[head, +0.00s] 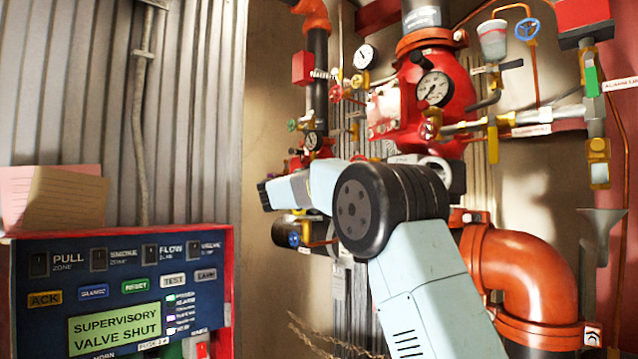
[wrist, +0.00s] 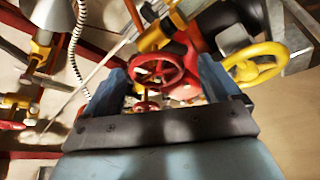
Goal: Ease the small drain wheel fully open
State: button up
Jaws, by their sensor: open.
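In the wrist view, my gripper (wrist: 162,67) is open, with one blue-grey finger on each side of the picture's middle. A red spoked handwheel (wrist: 158,72) shows between the fingers, beyond them; no contact is visible. A smaller red wheel (wrist: 147,106) shows just below it, partly hidden by my gripper. A larger yellow handwheel (wrist: 256,63) lies to the right, outside the right finger. No label marks which one is the drain wheel. In the head view, my arm reaches left in front of the pipework, and the fingers cannot be made out.
The red valve body (head: 400,105) with gauges stands behind my arm. A blue wheel (head: 527,29) is at upper right and another blue wheel (head: 294,239) at lower left of the pipes. An orange elbow pipe (head: 540,270) is at right. The alarm panel (head: 115,290) reads "SUPERVISORY VALVE SHUT".

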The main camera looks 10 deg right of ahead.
jog(key=shift+x, duration=0.9)
jog(key=shift+d, duration=0.1)
jog(key=c, duration=1)
jog(key=shift+f+n+y, duration=0.1)
jog(key=shift+n+y, duration=0.2)
jog(key=shift+n, duration=0.1)
jog(key=n+y, duration=0.1)
jog(key=n, duration=0.2)
jog(key=shift+n+g, duration=0.3)
jog(key=shift+f+n+g+y, duration=0.1)
jog(key=shift+n+g+y, duration=0.4)
jog(key=shift+n, duration=0.9)
jog(key=shift+f, duration=0.1)
